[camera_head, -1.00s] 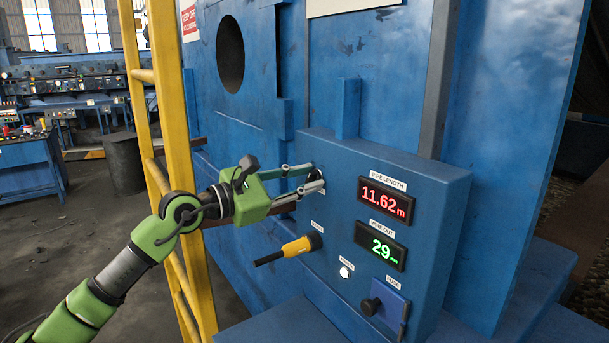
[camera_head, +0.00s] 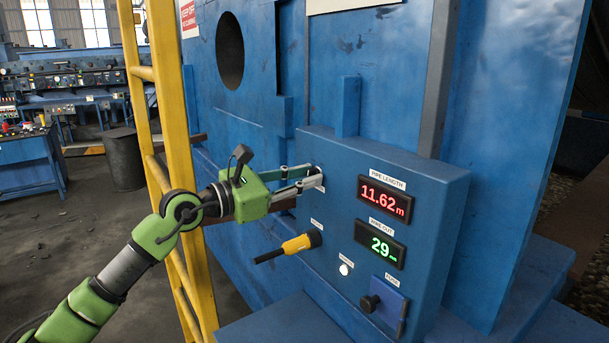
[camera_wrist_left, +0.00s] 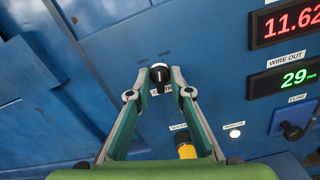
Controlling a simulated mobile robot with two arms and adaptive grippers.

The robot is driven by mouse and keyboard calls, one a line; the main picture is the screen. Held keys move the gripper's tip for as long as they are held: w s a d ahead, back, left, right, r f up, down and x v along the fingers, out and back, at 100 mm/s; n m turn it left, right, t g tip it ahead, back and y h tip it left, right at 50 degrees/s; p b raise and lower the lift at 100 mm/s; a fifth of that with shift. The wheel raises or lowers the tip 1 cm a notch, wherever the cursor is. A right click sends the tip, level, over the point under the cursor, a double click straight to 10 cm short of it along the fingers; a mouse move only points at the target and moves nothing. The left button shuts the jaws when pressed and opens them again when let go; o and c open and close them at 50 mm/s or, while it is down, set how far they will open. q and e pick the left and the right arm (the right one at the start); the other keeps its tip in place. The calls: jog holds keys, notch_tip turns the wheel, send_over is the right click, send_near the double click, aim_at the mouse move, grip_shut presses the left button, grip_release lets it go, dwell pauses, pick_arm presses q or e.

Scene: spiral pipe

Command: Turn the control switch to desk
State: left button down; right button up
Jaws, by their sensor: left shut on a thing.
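The control switch (camera_wrist_left: 160,74) is a small round black knob with a white mark, on the left part of the blue control box (camera_head: 345,200). In the wrist view the white mark runs roughly up and down. My left gripper (camera_wrist_left: 160,73) has one fingertip on each side of the knob and is shut on it. In the head view my left gripper (camera_head: 318,174) reaches the box face from the left, and its fingers mostly hide the knob. My right gripper is not in view.
A yellow-and-black plug with a cable (camera_head: 300,243) juts out below the switch. The box has a red display (camera_head: 385,202), a green display (camera_head: 380,243), a white button (camera_head: 344,269) and a blue fuse unit (camera_head: 384,305). A yellow ladder frame (camera_head: 172,110) stands close behind my left arm.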

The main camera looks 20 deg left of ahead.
pick_arm(q)
jog(key=shift+a+n+p, duration=0.1)
jog(key=shift+n+p, duration=3.15)
jog(key=shift+n, duration=1.35)
jog(key=c, duration=2.2)
grip_release()
